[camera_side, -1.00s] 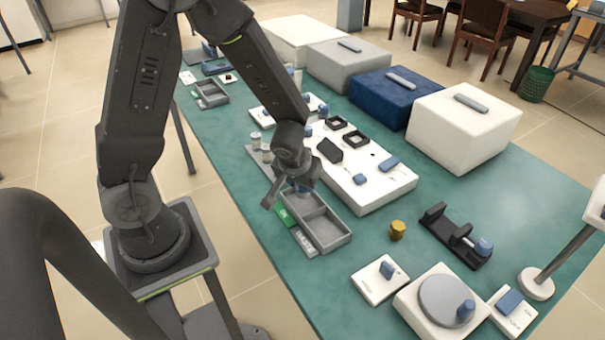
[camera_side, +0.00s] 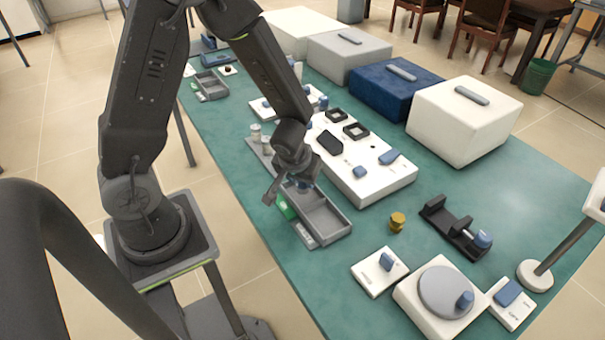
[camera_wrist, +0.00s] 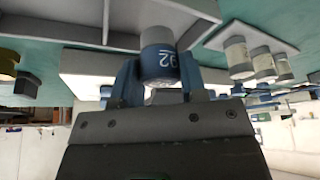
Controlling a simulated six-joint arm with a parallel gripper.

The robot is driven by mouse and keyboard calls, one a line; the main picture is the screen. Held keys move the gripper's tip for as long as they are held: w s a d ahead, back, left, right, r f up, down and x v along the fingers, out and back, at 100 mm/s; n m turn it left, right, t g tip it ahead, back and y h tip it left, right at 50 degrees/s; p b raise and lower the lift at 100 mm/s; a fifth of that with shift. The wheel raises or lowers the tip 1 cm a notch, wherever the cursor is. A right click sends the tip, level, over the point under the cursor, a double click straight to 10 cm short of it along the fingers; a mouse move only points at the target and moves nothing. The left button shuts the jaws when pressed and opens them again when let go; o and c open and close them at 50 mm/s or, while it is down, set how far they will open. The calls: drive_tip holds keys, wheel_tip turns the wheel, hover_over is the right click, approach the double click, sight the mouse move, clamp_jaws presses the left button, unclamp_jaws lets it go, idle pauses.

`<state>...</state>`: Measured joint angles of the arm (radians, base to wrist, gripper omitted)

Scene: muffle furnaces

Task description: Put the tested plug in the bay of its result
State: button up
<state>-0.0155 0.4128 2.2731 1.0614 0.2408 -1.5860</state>
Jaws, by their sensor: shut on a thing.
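My gripper (camera_wrist: 158,85) is shut on a plug (camera_wrist: 158,55), a short cylinder with a grey end and a blue band bearing a number that reads upside down. In the side view my gripper (camera_side: 300,184) is over the far-left end of a grey tray (camera_side: 334,236) with two bays split by a divider. A green label (camera_side: 286,208) and a pale label (camera_side: 305,236) lie along the tray's left side; their words are too small to read. The wrist view also shows the tray (camera_wrist: 82,36) beyond the plug. Whether the plug is inside a bay is unclear.
A rack with several plugs (camera_wrist: 265,62) stands close by the tray. A white panel with black fittings (camera_side: 376,180) is to its right. A brass piece (camera_side: 397,222), a black cradle (camera_side: 455,228) and a round-plate device (camera_side: 443,295) stand toward the front. The mat between is clear.

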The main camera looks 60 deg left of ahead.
drive_tip(key=shift+f, duration=1.1)
drive_tip(key=o, duration=1.4)
drive_tip(key=shift+r, duration=4)
drive_tip(key=shift+r, duration=0.2)
drive_tip(key=s+d+r+m+h, duration=0.1)
drive_tip(key=s+d+r+m, duration=0.1)
drive_tip(key=s+r, duration=0.2)
drive_tip(key=s+d+r+m+t, duration=0.1)
drive_tip(key=s+d+r+m, duration=0.1)
drive_tip(key=s+r, duration=0.3)
drive_tip(key=s+d+r+m+h, duration=0.1)
drive_tip(key=s+r, duration=0.3)
drive_tip(key=r, duration=0.5)
drive_tip(key=shift+s+d+m+t+h, duration=0.15)
drive_tip(key=shift+d+m+t, duration=0.05)
drive_tip(key=shift+d+m, duration=0.25)
drive_tip(key=shift+s+d+m+t+h, duration=0.1)
drive_tip(key=shift+d+m+t+h, duration=0.1)
drive_tip(key=shift+d+m, duration=0.2)
